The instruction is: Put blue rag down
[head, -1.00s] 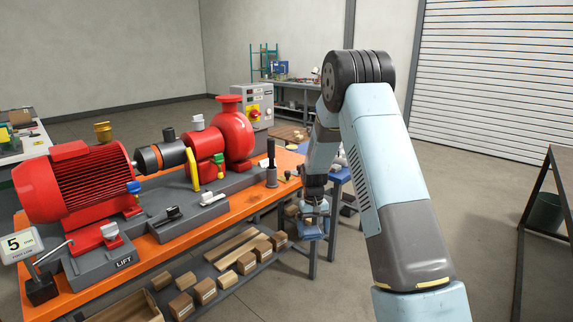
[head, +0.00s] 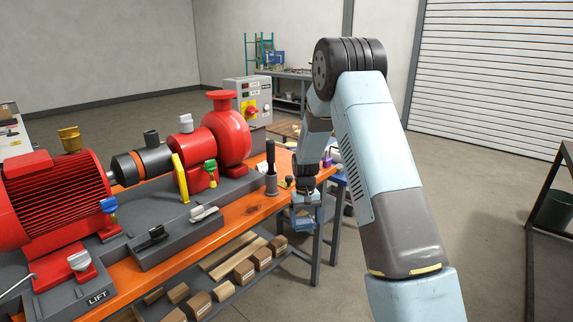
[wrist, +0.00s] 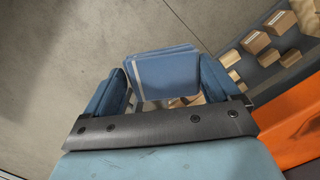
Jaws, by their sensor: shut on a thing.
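The blue rag (wrist: 163,74) shows in the wrist view as a folded blue block with pale stripes. It sits between the two blue fingers of my gripper (wrist: 163,84), which is shut on it. In the head view my gripper (head: 306,208) points down at the right end of the orange bench (head: 252,216), just off its front edge. The rag is hard to tell from the gripper there. In the wrist view, concrete floor lies below the rag, with the orange bench edge to the right.
A red motor (head: 52,199) and red pump (head: 227,135) fill much of the bench. A black-handled tool stands in a grey holder (head: 271,183) near my gripper. The lower shelf holds several wooden blocks (head: 244,271).

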